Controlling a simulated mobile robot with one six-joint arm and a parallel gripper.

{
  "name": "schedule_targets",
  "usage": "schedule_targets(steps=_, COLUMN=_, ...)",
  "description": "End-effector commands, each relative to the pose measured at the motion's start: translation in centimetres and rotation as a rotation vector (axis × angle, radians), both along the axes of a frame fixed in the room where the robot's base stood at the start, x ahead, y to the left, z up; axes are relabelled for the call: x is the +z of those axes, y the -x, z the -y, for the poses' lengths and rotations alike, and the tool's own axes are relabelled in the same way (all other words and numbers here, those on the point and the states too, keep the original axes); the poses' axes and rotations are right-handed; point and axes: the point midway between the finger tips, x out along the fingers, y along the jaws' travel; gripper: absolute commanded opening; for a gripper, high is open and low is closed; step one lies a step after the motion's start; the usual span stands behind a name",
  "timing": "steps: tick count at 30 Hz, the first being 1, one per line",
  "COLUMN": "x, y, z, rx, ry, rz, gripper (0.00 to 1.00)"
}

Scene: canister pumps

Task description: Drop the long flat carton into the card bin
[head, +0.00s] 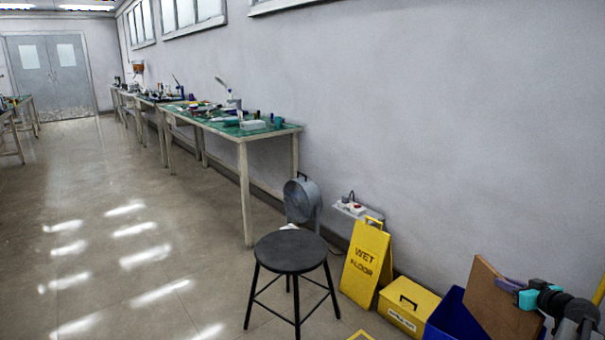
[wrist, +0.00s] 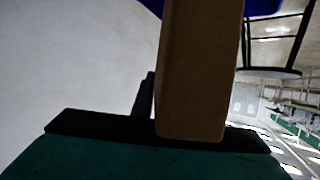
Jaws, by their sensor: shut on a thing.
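The long flat carton (head: 494,302) is plain brown and tilted at the lower right of the head view. My gripper (head: 517,291) is shut on the carton near its right edge. In the wrist view the carton (wrist: 198,70) stands between the dark jaws, with one finger (wrist: 146,96) showing on its left. A blue bin (head: 452,318) is just left of and partly behind the carton; its label is not visible. A strip of blue (wrist: 225,8) shows at the top of the wrist view. I cannot tell whether the carton's lower end is inside the bin or above it.
A yellow box (head: 408,308) with a handle and a yellow wet-floor sign (head: 366,262) stand left of the bin by the wall. A black stool (head: 290,252) and a grey drum-shaped fan (head: 302,200) are further left.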

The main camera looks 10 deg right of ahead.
Motion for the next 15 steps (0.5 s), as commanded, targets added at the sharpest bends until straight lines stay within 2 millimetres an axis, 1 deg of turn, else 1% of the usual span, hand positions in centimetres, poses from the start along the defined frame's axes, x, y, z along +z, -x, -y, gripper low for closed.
schedule_targets(steps=1, x=-0.6, y=0.0, z=0.0, rx=0.0, ry=-0.001, rz=0.0, gripper=0.0)
schedule_targets(steps=6, x=-1.9, y=0.0, z=0.0, rx=0.0, ry=-0.001, rz=0.001, gripper=0.0)
schedule_targets(steps=10, x=-2.6, y=0.0, z=0.0, rx=0.0, ry=-0.001, rz=0.001, gripper=0.0)
schedule_targets(steps=15, x=-2.9, y=0.0, z=0.0, rx=0.0, ry=0.0, rz=0.001, gripper=0.0)
